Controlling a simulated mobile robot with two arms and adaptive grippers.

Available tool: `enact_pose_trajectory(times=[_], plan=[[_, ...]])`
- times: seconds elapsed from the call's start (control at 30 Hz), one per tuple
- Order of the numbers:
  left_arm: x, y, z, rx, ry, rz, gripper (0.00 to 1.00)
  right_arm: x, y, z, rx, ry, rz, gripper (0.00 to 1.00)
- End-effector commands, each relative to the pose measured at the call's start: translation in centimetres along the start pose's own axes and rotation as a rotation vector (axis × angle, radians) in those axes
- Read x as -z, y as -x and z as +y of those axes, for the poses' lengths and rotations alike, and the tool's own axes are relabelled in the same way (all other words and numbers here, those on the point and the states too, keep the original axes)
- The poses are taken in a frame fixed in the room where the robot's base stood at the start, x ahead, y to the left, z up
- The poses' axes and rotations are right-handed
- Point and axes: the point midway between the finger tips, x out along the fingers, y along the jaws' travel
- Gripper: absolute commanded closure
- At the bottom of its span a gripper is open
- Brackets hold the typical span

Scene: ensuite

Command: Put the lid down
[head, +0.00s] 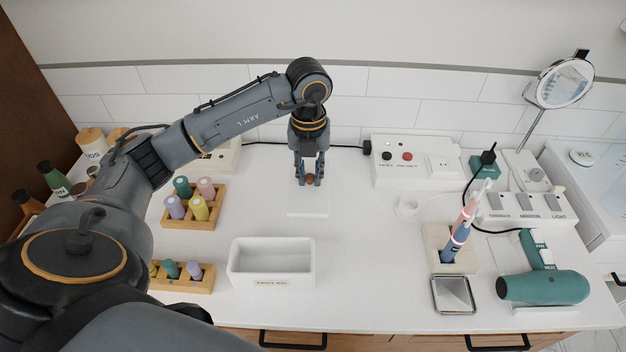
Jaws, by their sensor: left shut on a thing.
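My left gripper (309,181) points straight down over the middle of the counter, behind the white box. It is shut on a small brown knob, which shows between its fingertips. Below the knob is a flat white lid (308,212), hard to tell from the white counter; its front edge shows. I cannot tell whether the lid touches the counter or hangs just above it. The white rectangular box (234,262) with a small label stands open and empty at the front. My right gripper is not in view.
Wooden racks with coloured bottles (191,222) stand left of the box. A white switch box (403,172) is at the back right. A toothbrush holder (437,240), a square dish (454,296) and a green hairdryer (545,288) are at the right. The counter between is clear.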

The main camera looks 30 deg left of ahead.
Motion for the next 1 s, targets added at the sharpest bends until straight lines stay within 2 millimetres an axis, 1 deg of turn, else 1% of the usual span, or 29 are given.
enact_pose_trajectory(times=[0.03, 0.1, 0.2, 0.47, 0.5, 0.6, 0.7, 1.0], plan=[[-0.7, -1.0, -0.1, -0.003, 0.002, 0.007, 1.0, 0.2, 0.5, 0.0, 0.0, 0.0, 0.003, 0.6], [-1.7, -2.3, -0.2, -0.002, 0.001, 0.006, 1.0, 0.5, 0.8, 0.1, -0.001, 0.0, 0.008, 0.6], [-3.0, -3.8, -0.2, -0.002, 0.0, 0.004, 1.0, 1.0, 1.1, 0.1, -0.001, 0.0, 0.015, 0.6], [-4.6, -5.8, -0.4, -0.002, -0.001, 0.004, 1.0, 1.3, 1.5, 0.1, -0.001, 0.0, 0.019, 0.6], [-4.4, -6.3, -0.4, -0.001, -0.003, 0.006, 1.0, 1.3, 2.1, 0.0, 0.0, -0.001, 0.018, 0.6], [-4.4, -7.8, -0.3, -0.002, -0.002, 0.006, 1.0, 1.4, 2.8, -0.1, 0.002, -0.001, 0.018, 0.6], [-4.5, -8.6, -0.3, -0.001, -0.002, 0.002, 1.0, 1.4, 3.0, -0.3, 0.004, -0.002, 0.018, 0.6], [-4.5, -9.0, -0.4, 0.0, -0.003, 0.001, 1.0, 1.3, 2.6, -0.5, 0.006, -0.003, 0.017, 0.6]])
